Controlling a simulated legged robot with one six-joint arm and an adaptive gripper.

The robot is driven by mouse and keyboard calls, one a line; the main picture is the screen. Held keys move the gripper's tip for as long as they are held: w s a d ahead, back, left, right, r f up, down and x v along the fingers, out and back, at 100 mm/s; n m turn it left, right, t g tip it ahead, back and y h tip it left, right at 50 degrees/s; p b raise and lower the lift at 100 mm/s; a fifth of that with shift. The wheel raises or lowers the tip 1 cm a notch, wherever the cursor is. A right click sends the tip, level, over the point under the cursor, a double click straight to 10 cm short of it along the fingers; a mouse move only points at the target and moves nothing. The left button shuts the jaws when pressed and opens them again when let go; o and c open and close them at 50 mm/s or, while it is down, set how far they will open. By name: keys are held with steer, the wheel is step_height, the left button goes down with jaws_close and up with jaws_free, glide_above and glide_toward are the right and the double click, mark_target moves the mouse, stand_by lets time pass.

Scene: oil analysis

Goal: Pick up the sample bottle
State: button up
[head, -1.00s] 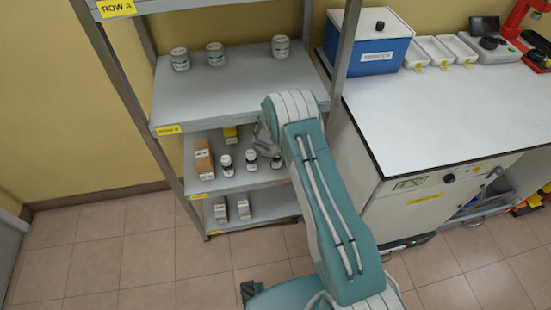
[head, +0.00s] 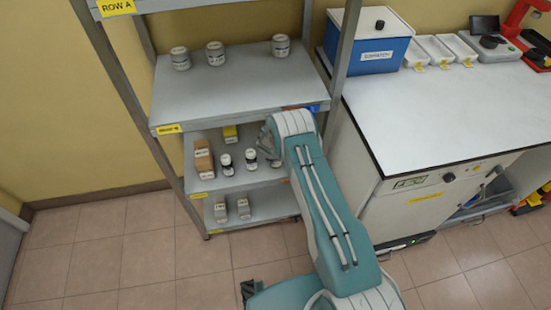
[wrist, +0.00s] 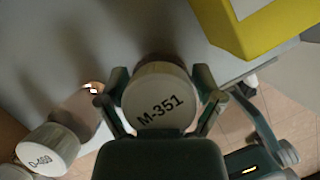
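The sample bottle with a pale cap marked M-351 (wrist: 160,98) is between the two fingers of my gripper (wrist: 162,88) in the wrist view. A finger stands close on each side of the cap; I cannot tell whether both press on it. In the head view, my gripper (head: 266,150) is over the right part of the middle shelf, partly hidden by my arm.
A yellow box (wrist: 250,22) is at the upper right in the wrist view. A brown box (head: 203,158) stands left on the middle shelf (head: 183,150). The upper shelf (head: 225,95) overhangs it. A metal post (head: 340,60) and a white-topped bench (head: 430,120) are to the right.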

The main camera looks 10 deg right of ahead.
steer(key=c, duration=0.5)
